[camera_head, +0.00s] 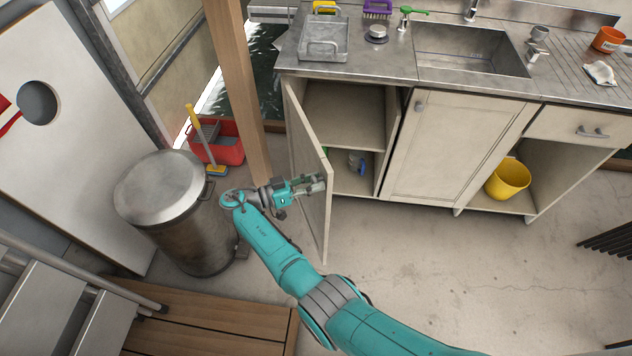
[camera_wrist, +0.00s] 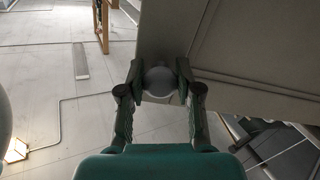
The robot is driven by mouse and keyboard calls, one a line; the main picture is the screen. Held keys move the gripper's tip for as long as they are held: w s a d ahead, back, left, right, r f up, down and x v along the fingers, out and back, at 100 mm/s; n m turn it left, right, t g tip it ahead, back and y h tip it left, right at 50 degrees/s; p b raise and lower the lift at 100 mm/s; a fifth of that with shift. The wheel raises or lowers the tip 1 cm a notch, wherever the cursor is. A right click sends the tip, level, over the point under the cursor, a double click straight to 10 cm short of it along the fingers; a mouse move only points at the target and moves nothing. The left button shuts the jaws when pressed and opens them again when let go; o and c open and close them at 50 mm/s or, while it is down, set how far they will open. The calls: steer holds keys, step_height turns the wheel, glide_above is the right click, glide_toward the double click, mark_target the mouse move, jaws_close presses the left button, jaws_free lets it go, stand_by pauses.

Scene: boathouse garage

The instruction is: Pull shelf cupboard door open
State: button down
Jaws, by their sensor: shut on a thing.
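The shelf cupboard door (camera_head: 309,165) is a pale panel hinged at the left side of the sink counter. It stands swung well out, and the shelves inside the cupboard (camera_head: 343,105) show. My gripper (camera_head: 318,184) is at the door's free edge, about mid-height. In the wrist view my gripper (camera_wrist: 160,80) is shut on a round pale knob (camera_wrist: 159,80), with a finger on each side of it. The door (camera_wrist: 235,50) fills the upper right of that view. The knob is hidden behind my gripper in the head view.
A metal bin (camera_head: 175,215) stands left of my gripper, with a red tub (camera_head: 222,142) behind it. A wooden post (camera_head: 235,80) rises behind the door's left. The closed middle door (camera_head: 455,145) is to the right. The floor in front of the counter is clear.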

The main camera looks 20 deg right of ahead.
steer(key=c, duration=0.8)
jaws_free()
steer(key=shift+o, duration=0.2)
steer(key=a, duration=0.7)
steer(key=shift+a, duration=0.2)
steer(key=shift+s, duration=0.1)
steer(key=shift+c, duration=0.2)
